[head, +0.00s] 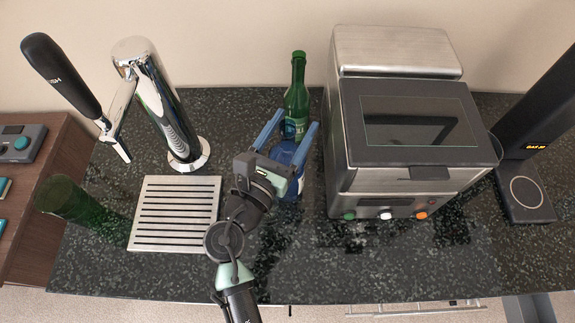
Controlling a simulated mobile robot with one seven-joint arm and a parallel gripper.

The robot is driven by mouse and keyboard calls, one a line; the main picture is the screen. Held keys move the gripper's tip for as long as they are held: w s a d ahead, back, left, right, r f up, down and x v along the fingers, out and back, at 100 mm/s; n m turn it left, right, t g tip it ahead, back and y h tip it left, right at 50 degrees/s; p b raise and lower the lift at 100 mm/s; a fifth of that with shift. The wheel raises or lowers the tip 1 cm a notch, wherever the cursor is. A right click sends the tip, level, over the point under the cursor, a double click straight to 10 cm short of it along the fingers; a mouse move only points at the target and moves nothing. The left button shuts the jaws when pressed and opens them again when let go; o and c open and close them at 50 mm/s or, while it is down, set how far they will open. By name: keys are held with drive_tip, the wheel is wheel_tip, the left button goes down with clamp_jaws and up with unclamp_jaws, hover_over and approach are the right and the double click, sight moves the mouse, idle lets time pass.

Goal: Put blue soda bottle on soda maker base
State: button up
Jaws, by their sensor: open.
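A blue bottle-like object (289,181), likely the blue soda bottle, stands on the counter just left of the steel machine, partly hidden under my gripper. My gripper (296,121) is above it, with its two blue fingers apart and pointing toward the wall. I cannot tell whether the fingers touch the blue object. The soda maker, a black column with an orange display (537,145), stands at the far right. Its flat black base (525,194) has a round ring and is bare.
A green glass bottle (298,85) stands behind, its lower part seen between my fingers. The large steel machine (395,185) stands between my gripper and the soda maker. A slotted drip tray (176,241), chrome tap (165,100) and green glass (68,201) are at left.

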drive_tip(key=shift+w+d, duration=0.25)
drive_tip(key=shift+w, duration=0.35)
clamp_jaws()
idle(0.8)
drive_tip(key=shift+r, duration=0.2)
